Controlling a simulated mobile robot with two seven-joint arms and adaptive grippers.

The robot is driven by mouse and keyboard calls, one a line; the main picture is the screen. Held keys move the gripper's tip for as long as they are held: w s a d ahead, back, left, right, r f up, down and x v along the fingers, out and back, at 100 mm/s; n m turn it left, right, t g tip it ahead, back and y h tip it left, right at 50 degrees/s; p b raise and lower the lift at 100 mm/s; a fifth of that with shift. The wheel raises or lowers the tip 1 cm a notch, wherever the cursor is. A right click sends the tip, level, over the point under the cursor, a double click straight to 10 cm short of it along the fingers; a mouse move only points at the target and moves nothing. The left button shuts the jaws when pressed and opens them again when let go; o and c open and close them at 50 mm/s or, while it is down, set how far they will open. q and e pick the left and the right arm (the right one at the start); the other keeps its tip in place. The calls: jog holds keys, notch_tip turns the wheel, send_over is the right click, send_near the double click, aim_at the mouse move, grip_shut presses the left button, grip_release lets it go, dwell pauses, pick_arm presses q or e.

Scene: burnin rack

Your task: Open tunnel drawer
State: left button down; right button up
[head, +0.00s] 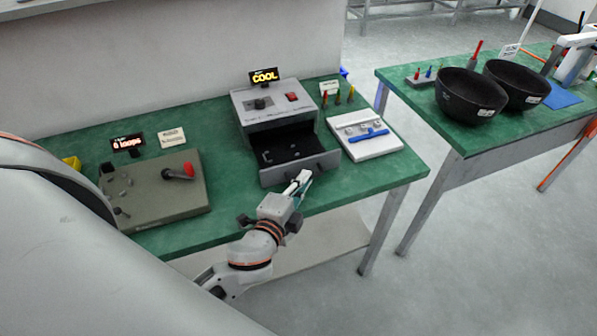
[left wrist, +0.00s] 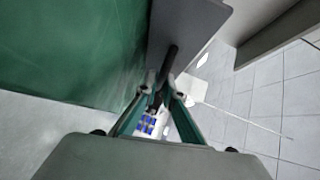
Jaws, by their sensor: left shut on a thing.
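The tunnel is a grey box (head: 262,103) on the green bench with a red switch and a dark knob on top. Its drawer (head: 290,148) is pulled out at the front, and its dark inside shows with small items in it. My left gripper (head: 301,180) is at the drawer's front face. In the left wrist view, its fingers (left wrist: 160,97) are shut on the dark bar handle (left wrist: 169,64) of the drawer. My right gripper is not in view.
A sign reading COOL (head: 264,76) stands behind the tunnel. A white tray with a blue tool (head: 370,150) lies to its right. A grey-green panel with a red-knobbed lever (head: 150,200) is at left. Two black bowls (head: 470,97) stand on the right bench. Floor is free between benches.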

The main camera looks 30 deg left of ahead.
pick_arm(q)
jog(key=shift+d, duration=0.1)
jog(key=c, duration=2.2)
grip_release()
jog(key=shift+o, duration=0.2)
jog(key=s+r, duration=0.1)
jog(key=s, duration=1.1)
jog(key=shift+d+r, duration=0.4)
jog(key=shift+s, duration=0.1)
